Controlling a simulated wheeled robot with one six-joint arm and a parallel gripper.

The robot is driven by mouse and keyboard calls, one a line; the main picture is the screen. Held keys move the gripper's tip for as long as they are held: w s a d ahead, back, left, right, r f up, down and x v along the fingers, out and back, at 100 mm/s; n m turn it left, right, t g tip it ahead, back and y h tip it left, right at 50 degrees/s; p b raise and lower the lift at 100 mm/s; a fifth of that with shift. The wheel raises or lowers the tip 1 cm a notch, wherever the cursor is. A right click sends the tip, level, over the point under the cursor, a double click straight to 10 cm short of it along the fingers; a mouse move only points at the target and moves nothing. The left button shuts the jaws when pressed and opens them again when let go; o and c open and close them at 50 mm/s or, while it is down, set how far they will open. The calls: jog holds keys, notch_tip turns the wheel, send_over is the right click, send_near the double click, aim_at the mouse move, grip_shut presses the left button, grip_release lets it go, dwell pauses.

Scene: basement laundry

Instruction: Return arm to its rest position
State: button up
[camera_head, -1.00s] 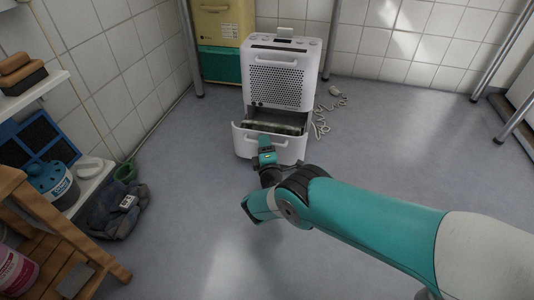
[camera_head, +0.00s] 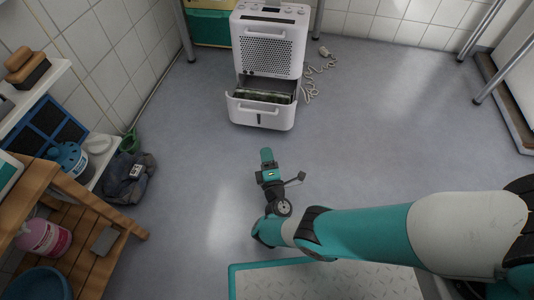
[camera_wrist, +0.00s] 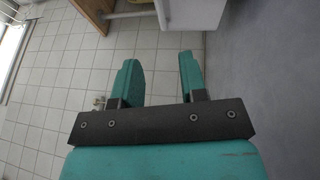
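My gripper (camera_head: 267,160) is at the end of my teal and white arm, above the floor in front of the dehumidifier. In the wrist view my gripper (camera_wrist: 160,80) shows two teal fingers spread apart with nothing between them. The white dehumidifier (camera_head: 268,50) stands upright at the back. Its lower tank drawer (camera_head: 262,114) is pulled part way out, and a dark interior shows in the gap. My gripper is apart from the drawer.
A wooden stand (camera_head: 75,240) with a pink bottle (camera_head: 42,238) is at the left. Dark cloth (camera_head: 128,178) lies on the floor by the shelf. A pale cord (camera_head: 312,80) lies right of the dehumidifier. The floor at centre right is clear.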

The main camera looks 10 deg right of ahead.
jog(key=shift+s, duration=0.25)
jog(key=shift+w, duration=0.1)
dwell(0.3)
